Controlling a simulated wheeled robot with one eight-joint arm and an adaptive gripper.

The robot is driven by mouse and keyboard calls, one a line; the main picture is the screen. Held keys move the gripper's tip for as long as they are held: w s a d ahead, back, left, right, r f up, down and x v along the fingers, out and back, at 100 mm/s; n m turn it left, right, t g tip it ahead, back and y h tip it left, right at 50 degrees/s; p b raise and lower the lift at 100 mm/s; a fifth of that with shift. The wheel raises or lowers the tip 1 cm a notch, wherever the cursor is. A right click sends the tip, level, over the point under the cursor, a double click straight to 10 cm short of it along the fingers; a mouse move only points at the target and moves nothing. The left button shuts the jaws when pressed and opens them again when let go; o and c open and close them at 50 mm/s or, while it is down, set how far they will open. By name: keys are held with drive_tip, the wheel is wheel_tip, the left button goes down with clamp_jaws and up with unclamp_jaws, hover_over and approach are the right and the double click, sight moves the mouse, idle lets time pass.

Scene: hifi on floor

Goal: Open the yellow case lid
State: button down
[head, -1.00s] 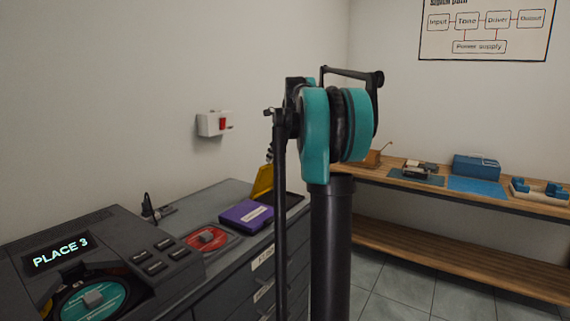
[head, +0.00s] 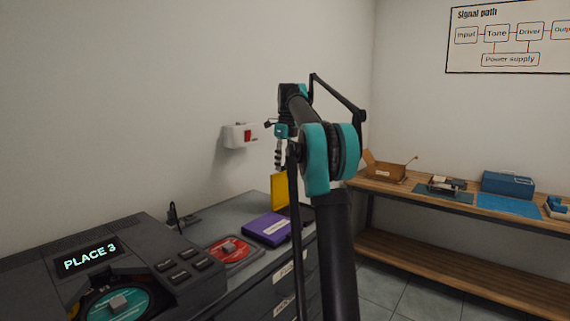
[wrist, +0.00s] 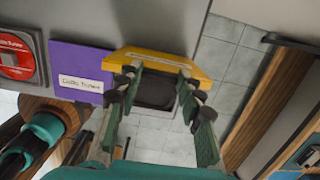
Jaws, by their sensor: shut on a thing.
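The yellow case lid (head: 280,190) stands raised, close to upright, at the far right end of the grey cabinet top. In the wrist view the yellow lid (wrist: 160,60) shows as a strip across the top middle. The dark inside of the case (wrist: 155,92) shows between my fingers. My gripper (wrist: 158,78) has its two fingers spread, one at each side of the lid, and is shut on it. In the head view my gripper (head: 279,158) is small and comes down from above onto the lid; the exact contact is hidden.
A purple case (head: 267,229) lies right beside the yellow one. A red disc tray (head: 229,250) and a player reading PLACE 3 (head: 92,257) are nearer. A wall switch (head: 241,135) is behind. A wooden bench (head: 430,202) stands right, with open floor before it.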

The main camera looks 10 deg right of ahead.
drive_tip(key=shift+a, duration=0.1)
drive_tip(key=c, duration=1)
unclamp_jaws()
drive_tip(key=shift+o, duration=0.2)
wheel_tip(320, 180, up, 7)
drive_tip(key=shift+s+d+r, duration=0.2)
drive_tip(key=shift+s+d, duration=0.05)
drive_tip(key=shift+c, duration=0.3)
